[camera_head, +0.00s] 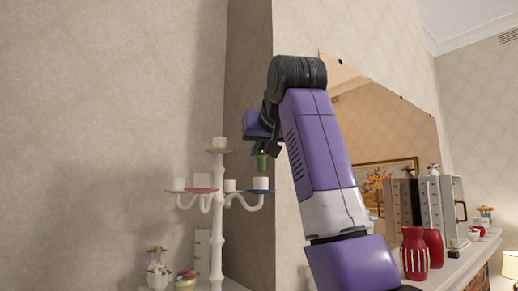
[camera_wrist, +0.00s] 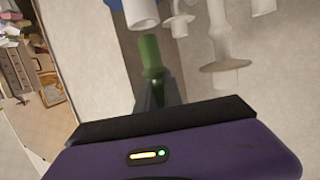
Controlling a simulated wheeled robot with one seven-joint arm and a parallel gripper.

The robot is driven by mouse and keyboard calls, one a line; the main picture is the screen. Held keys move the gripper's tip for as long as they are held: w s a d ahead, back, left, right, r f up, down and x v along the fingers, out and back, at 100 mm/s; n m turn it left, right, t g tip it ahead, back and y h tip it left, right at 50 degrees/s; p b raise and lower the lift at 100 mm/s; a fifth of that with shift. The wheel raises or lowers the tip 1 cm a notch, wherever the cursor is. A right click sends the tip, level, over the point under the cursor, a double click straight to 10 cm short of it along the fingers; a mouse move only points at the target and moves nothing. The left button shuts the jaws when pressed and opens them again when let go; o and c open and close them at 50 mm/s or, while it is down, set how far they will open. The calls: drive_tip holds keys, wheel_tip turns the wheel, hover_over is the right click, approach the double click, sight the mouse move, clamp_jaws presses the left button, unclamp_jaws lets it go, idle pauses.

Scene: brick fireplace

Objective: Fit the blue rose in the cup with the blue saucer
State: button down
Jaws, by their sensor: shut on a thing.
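My gripper (camera_head: 266,149) is shut on a green stem-like piece (camera_head: 262,165), which looks to be the stem of the blue rose; no blue petals show. In the wrist view, the green piece (camera_wrist: 151,57) stands out from between my fingers (camera_wrist: 158,93). The white cup (camera_head: 261,183) on the blue saucer (camera_head: 260,191) is at the right arm of a white branched stand. The green piece hangs upright just above this cup in the head view; I cannot tell whether they touch. The wrist view shows a white cup (camera_wrist: 141,13) beside part of a blue saucer (camera_wrist: 118,4) at the top edge.
The white stand (camera_head: 217,235) carries other cups, one with a red saucer (camera_head: 201,190). A wall corner (camera_head: 250,110) rises close behind it. Red vases (camera_head: 414,253) and a case (camera_head: 436,210) stand on the mantel at right. Small flower pots (camera_head: 158,276) are at lower left.

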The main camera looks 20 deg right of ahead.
sight(259, 163)
drive_tip(key=shift+f+b, duration=1.1)
drive_tip(key=shift+f, duration=0.65)
drive_tip(key=c, duration=1.4)
unclamp_jaws()
drive_tip(key=shift+b+v, duration=0.85)
drive_tip(key=shift+v, duration=3.1)
drive_tip(key=shift+w, duration=0.1)
